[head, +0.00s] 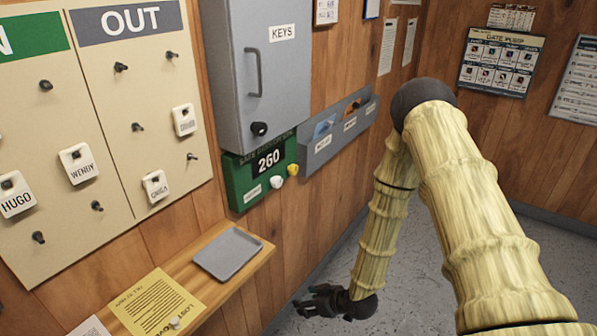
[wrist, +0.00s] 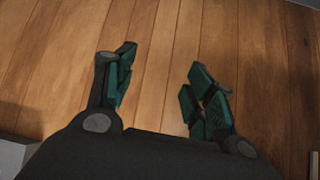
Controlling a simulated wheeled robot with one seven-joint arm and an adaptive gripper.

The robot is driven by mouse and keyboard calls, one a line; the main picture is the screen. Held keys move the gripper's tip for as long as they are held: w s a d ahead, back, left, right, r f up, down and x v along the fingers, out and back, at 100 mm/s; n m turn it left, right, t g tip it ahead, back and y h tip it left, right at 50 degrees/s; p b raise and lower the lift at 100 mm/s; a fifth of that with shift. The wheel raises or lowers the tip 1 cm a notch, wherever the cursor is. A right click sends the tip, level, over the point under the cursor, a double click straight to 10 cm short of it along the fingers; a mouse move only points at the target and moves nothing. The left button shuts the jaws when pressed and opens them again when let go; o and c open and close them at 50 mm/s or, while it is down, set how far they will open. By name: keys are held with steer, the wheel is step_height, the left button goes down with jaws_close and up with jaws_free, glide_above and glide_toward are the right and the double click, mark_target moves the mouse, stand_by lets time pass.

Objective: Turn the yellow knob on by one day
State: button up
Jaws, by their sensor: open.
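A yellow knob (head: 293,170) sits at the lower right of a green counter board (head: 237,187) on the wood wall, in the head view. The board's display (head: 268,160) reads 260. A white knob (head: 277,182) is just left of the yellow one, and a white label (head: 252,193) is further left. My gripper (head: 303,304) hangs low, well below and apart from the board, near the floor. In the wrist view my gripper (wrist: 160,90) is open and empty, with bare wood planks in front. The knob does not show in the wrist view.
A grey key cabinet (head: 285,85) is above the board, and a grey wall rack (head: 322,147) is to its right. A wooden shelf (head: 258,262) with a grey tray (head: 228,254) and a yellow paper (head: 157,303) juts out below. The peg board (head: 75,240) fills the left.

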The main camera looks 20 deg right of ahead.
steer(key=w+d+r+n+t+y, duration=0.3)
steer(key=w+d+r+n+t, duration=0.15)
steer(key=w+r, duration=1)
steer(key=n+t+y, duration=0.2)
steer(key=n+y, duration=0.1)
steer(key=n, duration=0.4)
glide_toward(296, 171)
steer(key=shift+m, duration=0.25)
steer(key=p+x, duration=0.3)
steer(key=x, duration=0.6)
steer(key=shift+r, duration=0.15)
steer(key=shift+s, duration=0.1)
steer(key=c, duration=1)
steer(key=shift+m, duration=0.4)
